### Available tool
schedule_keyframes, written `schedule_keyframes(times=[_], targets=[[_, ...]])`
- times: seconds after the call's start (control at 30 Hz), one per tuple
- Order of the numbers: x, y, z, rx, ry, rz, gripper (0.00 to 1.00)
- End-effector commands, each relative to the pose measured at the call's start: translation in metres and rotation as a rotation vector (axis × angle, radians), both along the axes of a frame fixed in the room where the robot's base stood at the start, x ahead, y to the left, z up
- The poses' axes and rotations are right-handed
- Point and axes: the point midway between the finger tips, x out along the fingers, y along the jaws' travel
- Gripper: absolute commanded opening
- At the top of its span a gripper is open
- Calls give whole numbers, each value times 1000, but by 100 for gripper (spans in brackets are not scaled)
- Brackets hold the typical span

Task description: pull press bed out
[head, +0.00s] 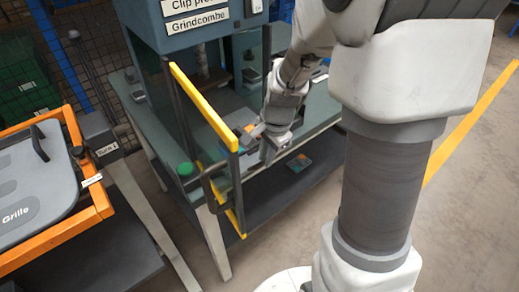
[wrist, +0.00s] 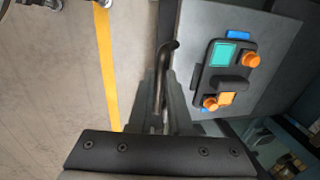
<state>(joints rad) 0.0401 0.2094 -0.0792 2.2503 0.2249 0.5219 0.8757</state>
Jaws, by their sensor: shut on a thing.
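The press (head: 190,25), labelled "Clip press" and "Grindcombe", stands on a green-grey bench. Its bed shows in the wrist view as a grey plate (wrist: 275,62) bearing a black fixture with teal and orange parts. In the head view the fixture (head: 240,120) is partly hidden behind the yellow-edged guard and my gripper. A bent metal bar handle (wrist: 159,72) is at the plate's left side. My gripper (wrist: 163,105) is shut on this handle, with a finger on either side. In the head view my gripper (head: 262,141) is at the bench's front edge.
The yellow-edged guard door (head: 205,105) stands open just left of my gripper, its handle (head: 212,185) near a green button (head: 185,169). An orange-framed station (head: 70,130) is at left. A small item (head: 299,162) lies below the bench top. Floor at right looks clear.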

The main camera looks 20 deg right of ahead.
Motion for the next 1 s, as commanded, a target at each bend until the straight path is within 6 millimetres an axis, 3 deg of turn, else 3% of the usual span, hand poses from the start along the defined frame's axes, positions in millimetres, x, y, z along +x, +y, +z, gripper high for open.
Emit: schedule_keyframes(times=[0.57,0.6,0.73,1.0], targets=[[-5,-2,0,1,-1,-1,0],[-5,-2,0,1,-1,-1,24],[-5,-2,0,0,-1,0,47],[-5,-2,1,0,-1,0,47]])
